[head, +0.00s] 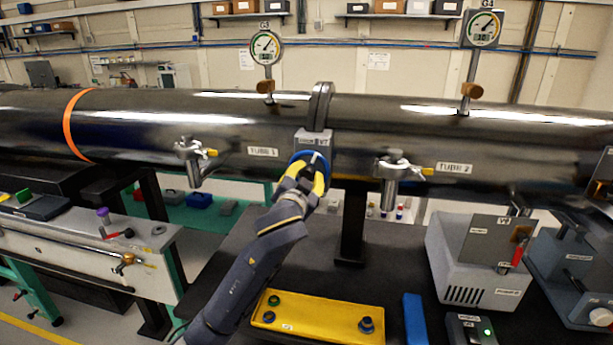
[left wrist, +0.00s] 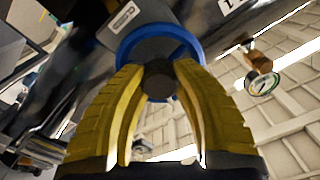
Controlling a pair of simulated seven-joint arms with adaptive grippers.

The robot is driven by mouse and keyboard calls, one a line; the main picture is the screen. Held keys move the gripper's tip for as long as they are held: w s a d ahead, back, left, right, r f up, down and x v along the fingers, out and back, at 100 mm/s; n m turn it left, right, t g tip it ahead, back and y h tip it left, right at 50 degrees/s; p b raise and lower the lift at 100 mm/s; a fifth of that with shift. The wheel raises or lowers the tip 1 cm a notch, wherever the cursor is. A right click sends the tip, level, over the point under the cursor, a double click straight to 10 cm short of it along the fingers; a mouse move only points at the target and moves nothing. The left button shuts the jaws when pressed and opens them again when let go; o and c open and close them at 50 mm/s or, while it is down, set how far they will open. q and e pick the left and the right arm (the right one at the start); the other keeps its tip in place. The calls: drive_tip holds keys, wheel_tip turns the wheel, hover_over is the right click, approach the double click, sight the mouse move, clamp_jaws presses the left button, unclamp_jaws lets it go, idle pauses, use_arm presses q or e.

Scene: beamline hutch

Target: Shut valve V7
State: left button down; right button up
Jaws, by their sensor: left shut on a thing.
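Valve V7 (head: 314,141) sits at the joint between two large dark tubes; its small plate seems to read V7. Its blue handwheel (head: 296,158) faces me and is partly covered by my gripper. My left gripper (head: 308,173) has its yellow fingers closed on the wheel. In the left wrist view, the gripper (left wrist: 158,76) has a finger on either side of the wheel's dark hub (left wrist: 158,82), with the blue rim (left wrist: 128,42) just behind the fingertips. How far the wheel is turned cannot be told. My right gripper is not in view.
Tube 1 (head: 225,135) and tube 2 (head: 480,150) run across the view. Small valves with yellow handles flank V7 at left (head: 190,160) and right (head: 392,178). Gauges G3 (head: 265,47) and G4 (head: 484,28) stand above. A yellow box (head: 318,319) lies below on the dark bench.

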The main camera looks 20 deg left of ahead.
use_arm(q)
drive_tip(key=m, duration=1.5)
drive_tip(key=shift+m, duration=0.3)
drive_tip(key=m, duration=0.3)
drive_tip(key=shift+m, duration=0.3)
drive_tip(key=m, duration=0.4)
drive_tip(key=shift+m, duration=0.3)
drive_tip(key=m, duration=0.3)
drive_tip(key=shift+r+m, duration=0.1)
drive_tip(key=shift+m, duration=2.3)
